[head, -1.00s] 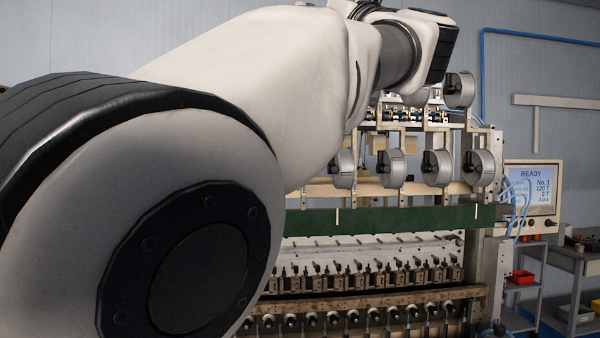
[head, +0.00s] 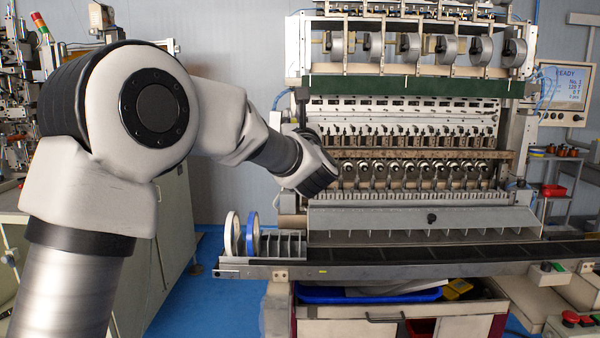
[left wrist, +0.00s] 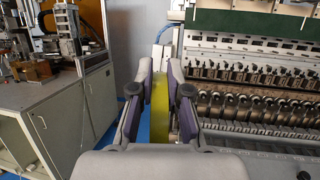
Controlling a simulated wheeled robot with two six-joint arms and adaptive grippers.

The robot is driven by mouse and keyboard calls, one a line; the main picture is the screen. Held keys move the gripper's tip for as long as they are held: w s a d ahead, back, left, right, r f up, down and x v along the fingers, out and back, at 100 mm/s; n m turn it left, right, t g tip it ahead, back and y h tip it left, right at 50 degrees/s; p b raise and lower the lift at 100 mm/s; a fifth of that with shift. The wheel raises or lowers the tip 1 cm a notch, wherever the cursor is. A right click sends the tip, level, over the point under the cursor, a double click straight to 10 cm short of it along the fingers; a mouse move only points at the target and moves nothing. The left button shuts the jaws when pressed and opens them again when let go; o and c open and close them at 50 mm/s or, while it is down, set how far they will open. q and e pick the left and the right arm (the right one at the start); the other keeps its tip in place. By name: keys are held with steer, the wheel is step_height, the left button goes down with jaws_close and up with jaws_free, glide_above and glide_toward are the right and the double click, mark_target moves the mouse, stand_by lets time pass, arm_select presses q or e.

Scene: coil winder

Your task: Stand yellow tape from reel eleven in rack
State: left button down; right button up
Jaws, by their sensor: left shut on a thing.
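My left gripper (left wrist: 160,82) shows in the left wrist view, its two fingers shut on the yellow tape (left wrist: 160,112), a roll seen edge-on between the pads. In the head view my left arm reaches to the middle, its wrist in front of the winder's left end; the fingers and the yellow tape are hidden there. The slotted grey rack (head: 284,244) stands on the machine's front rail, below and left of my wrist. A white tape (head: 232,234) and a blue tape (head: 252,234) stand upright at its left end; slots to their right look empty. My right gripper is not in view.
The coil winder (head: 410,215) fills the middle and right, with several grey reels (head: 411,45) along its top. The dark front rail (head: 400,255) runs rightward from the rack. A blue tray (head: 330,294) lies below. A cabinet (head: 175,210) stands left, with blue floor between.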

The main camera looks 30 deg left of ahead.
arm_select(q)
steer(key=f+h, duration=0.1)
steer(key=f, duration=0.3)
steer(key=f+m+t+h+b, duration=0.1)
steer(key=f, duration=0.3)
steer(key=f+m+h+b, duration=0.1)
steer(key=f, duration=0.3)
steer(key=shift+w+a+f+t, duration=0.15)
steer(key=shift+a+t, duration=0.15)
steer(key=shift+w+f+h, duration=0.1)
steer(key=shift+f+h, duration=0.2)
steer(key=shift+f, duration=0.05)
steer(key=w+a+f+p, duration=0.2)
steer(key=w+a+f, duration=0.1)
steer(key=w+f, duration=0.1)
steer(key=shift+w, duration=0.45)
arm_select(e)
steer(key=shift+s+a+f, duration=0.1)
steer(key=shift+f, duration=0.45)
arm_select(q)
steer(key=shift+f, duration=0.1)
steer(key=shift+s+d+b, duration=0.1)
steer(key=shift+b, duration=0.5)
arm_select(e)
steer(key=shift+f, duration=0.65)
arm_select(q)
steer(key=shift+b, duration=0.6)
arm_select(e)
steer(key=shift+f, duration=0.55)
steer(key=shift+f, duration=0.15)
